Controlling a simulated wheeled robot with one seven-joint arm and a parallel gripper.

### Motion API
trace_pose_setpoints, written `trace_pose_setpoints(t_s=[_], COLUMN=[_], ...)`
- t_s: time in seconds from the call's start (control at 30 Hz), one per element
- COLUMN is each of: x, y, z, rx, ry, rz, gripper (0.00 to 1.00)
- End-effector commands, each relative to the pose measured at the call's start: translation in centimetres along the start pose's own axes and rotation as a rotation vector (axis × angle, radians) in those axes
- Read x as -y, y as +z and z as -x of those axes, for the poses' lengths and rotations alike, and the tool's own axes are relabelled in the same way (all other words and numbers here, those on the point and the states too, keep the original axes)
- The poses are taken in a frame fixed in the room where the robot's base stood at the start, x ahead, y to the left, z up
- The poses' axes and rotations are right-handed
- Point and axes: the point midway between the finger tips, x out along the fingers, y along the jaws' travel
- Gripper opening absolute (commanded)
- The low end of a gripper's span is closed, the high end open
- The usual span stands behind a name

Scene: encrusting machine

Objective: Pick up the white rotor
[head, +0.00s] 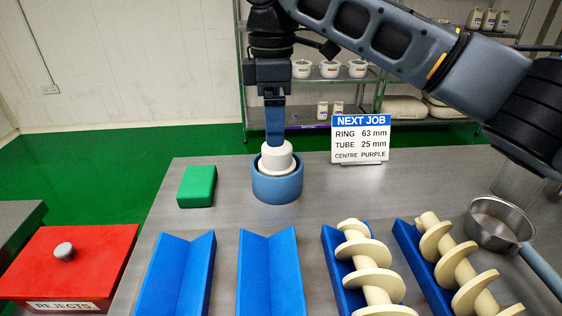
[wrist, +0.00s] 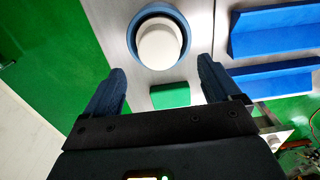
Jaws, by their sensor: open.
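The white rotor (head: 275,157) is a stepped round piece standing upright in a blue round holder (head: 278,188) on the steel table. In the wrist view the rotor (wrist: 159,43) shows as a white disc inside the holder's blue rim (wrist: 134,42). My gripper (head: 275,140) points down at the rotor's top; whether it touches is unclear in the head view. In the wrist view my gripper (wrist: 160,68) is open, its two fingers spread apart with nothing between the tips, and the rotor lies ahead of them. The rotor's lower part is hidden inside the holder.
A green block (head: 197,186) lies left of the holder. Empty blue V-shaped cradles (head: 268,270) and others with cream augers (head: 365,262) line the front. A red rejects box (head: 85,262) is left, a saucepan (head: 498,222) right, and a job sign (head: 360,140) behind.

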Motion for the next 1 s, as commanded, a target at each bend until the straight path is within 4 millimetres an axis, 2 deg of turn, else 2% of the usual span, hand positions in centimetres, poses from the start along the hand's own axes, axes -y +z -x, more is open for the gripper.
trace_pose_setpoints(t_s=[0.5,0.8,1.0], x=[-0.1,-0.1,-0.1], y=[0.6,0.6,0.6], z=[-6.2,-6.7,-6.7], rx=[0.000,-0.001,-0.001], ry=[0.000,0.001,0.001], rz=[-0.001,0.000,0.000], gripper=[0.90,0.90,0.72])
